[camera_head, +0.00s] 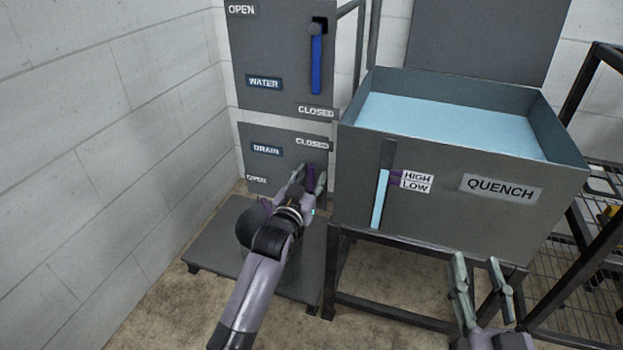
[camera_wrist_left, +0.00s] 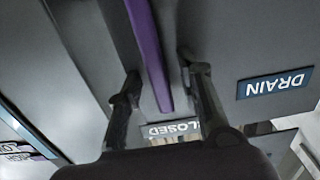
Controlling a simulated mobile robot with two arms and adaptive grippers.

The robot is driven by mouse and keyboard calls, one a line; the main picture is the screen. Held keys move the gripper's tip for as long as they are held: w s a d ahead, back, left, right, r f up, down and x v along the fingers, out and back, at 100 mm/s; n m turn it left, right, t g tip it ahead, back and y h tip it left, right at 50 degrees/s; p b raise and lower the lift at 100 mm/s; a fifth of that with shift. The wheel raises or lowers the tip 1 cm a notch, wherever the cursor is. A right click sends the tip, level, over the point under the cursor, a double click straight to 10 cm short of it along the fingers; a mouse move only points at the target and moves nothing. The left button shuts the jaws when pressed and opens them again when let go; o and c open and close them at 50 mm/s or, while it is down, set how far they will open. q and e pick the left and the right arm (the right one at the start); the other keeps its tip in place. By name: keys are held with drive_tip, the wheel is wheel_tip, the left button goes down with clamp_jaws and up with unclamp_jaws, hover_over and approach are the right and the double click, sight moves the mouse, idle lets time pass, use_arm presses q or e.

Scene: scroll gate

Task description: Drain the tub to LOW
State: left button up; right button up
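The grey tub marked QUENCH (camera_head: 500,215) holds light blue water (camera_head: 450,122). Its gauge (camera_head: 380,200) is filled to about the HIGH mark (camera_head: 417,177), above the LOW mark (camera_head: 414,187). The DRAIN panel (camera_head: 285,140) has CLOSED at its top and OPEN at its bottom. My left gripper (camera_head: 310,180) is at this panel and partly hides its lever. In the left wrist view the purple drain lever (camera_wrist_left: 150,50) runs between the open fingers (camera_wrist_left: 158,90), with gaps visible on both sides. My right gripper (camera_head: 482,272) is open and empty in front of the tub.
Above the drain is the WATER panel (camera_head: 270,60) with a blue lever (camera_head: 316,65) hanging toward CLOSED. A white block wall (camera_head: 110,130) is on the left. A low grey platform (camera_head: 225,240) is below the panels. A dark rack (camera_head: 590,240) stands at the right.

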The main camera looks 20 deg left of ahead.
use_arm(q)
drive_tip(key=shift+c, duration=0.3)
clamp_jaws()
idle(0.7)
